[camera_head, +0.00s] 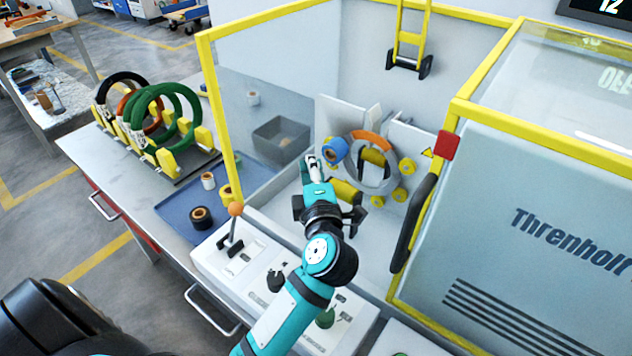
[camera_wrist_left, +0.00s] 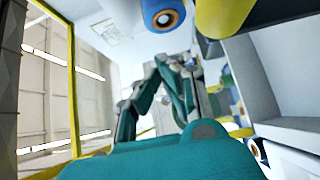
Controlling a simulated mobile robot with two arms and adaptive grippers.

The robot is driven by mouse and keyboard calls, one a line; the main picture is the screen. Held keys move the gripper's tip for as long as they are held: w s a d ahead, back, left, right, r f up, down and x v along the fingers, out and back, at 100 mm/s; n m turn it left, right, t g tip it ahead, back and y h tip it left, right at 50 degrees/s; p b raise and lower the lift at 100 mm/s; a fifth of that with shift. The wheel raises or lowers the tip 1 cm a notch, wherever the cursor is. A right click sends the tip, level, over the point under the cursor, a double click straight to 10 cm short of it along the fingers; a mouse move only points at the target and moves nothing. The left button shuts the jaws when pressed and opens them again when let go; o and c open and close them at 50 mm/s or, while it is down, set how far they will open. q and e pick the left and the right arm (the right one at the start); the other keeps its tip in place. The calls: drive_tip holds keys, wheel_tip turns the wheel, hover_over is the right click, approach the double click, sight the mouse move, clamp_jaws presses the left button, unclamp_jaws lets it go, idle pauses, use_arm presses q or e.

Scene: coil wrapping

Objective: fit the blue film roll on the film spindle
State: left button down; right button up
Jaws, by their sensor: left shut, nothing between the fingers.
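The blue film roll (camera_head: 335,150) is up at the upper left of the wrapping ring (camera_head: 389,181) inside the machine. My left gripper (camera_head: 311,162) is shut and empty, just left of and slightly below the roll. I cannot tell whether its fingertips touch the roll. My right gripper is not in view.
Yellow rollers (camera_head: 407,166) surround the ring. A yellow-framed guard (camera_head: 232,130) stands left, a grey door (camera_head: 540,220) right. The control panel (camera_head: 245,265) with an orange-knobbed lever lies in front. Small rolls (camera_head: 202,217) sit on a blue mat (camera_head: 180,213); coils (camera_head: 180,125) stand on a rack.

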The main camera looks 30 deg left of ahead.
sight(328, 153)
use_arm(q)
drive_tip(key=shift+w+d, duration=0.2)
drive_tip(key=shift+w, duration=0.75)
drive_tip(key=shift+w+d, duration=0.2)
drive_tip(key=shift+w, duration=0.7)
drive_tip(key=shift+w+d+r+p, duration=0.1)
drive_tip(key=shift+w+r+p, duration=0.1)
drive_tip(key=shift+w+p, duration=0.5)
drive_tip(key=shift+p, duration=0.35)
drive_tip(key=shift+f, duration=0.15)
